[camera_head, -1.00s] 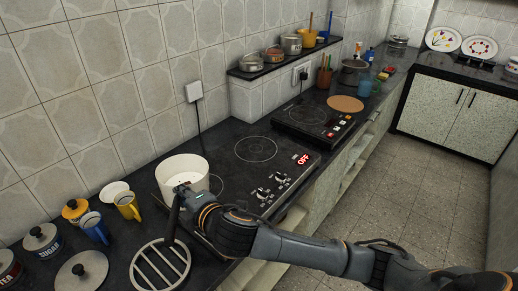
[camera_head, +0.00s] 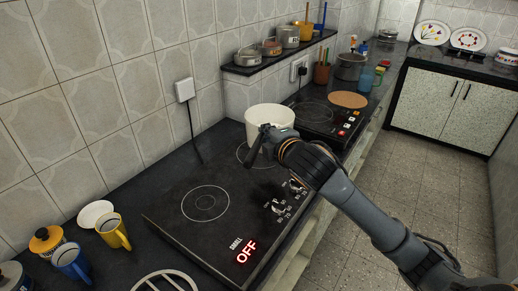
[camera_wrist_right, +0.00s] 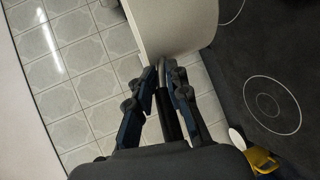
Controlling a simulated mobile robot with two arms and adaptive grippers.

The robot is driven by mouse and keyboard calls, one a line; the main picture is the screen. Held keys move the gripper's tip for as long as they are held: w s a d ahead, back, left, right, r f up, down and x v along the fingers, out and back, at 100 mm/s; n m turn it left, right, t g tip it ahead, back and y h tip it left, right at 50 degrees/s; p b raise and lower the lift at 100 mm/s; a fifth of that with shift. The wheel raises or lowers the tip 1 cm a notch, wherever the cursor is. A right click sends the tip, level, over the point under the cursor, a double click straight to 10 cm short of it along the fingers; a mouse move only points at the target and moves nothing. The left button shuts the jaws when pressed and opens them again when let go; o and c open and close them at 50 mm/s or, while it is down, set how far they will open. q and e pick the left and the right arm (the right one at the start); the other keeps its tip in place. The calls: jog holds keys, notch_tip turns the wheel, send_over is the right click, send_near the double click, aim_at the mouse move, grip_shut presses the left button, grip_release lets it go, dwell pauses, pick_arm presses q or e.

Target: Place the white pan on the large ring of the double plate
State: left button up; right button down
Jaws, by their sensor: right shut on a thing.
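The white pan (camera_head: 270,112) is over the far end of the double plate (camera_head: 160,216), with its dark handle pointing toward the near side. My right gripper (camera_head: 266,134) is shut on that handle; the right wrist view shows the fingers (camera_wrist_right: 166,88) on both sides of it and the pan's white wall (camera_wrist_right: 178,25) just beyond. The far ring (camera_head: 243,160) is partly hidden by the pan and gripper. The near ring (camera_head: 205,203) is bare. I cannot tell whether the pan touches the plate. My left gripper is not in view.
The tiled wall and a shelf (camera_head: 262,68) with pots stand behind. Yellow (camera_head: 114,232) and blue (camera_head: 72,262) mugs stand at the left. Knobs (camera_head: 280,209) line the plate's front.

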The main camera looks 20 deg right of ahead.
jog(key=x, duration=0.4)
jog(key=d+x, duration=0.1)
jog(key=x, duration=0.1)
jog(key=shift+f, duration=0.35)
jog(key=w+f, duration=0.2)
jog(key=f, duration=0.1)
jog(key=w+f, duration=0.1)
jog(key=shift+w+d+f, duration=0.3)
jog(key=shift+w+d, duration=0.05)
jog(key=shift+w+f, duration=0.3)
jog(key=shift+f, duration=0.15)
notch_tip(320, 180, down, 3)
jog(key=shift+w+d+f+p, duration=0.1)
jog(key=shift+p, duration=0.3)
jog(key=c, duration=1.7)
grip_release()
jog(key=shift+f, duration=0.3)
jog(key=shift+c, duration=0.2)
jog(key=o, duration=0.5)
jog(key=shift+c, duration=0.2)
jog(key=shift+r, duration=0.1)
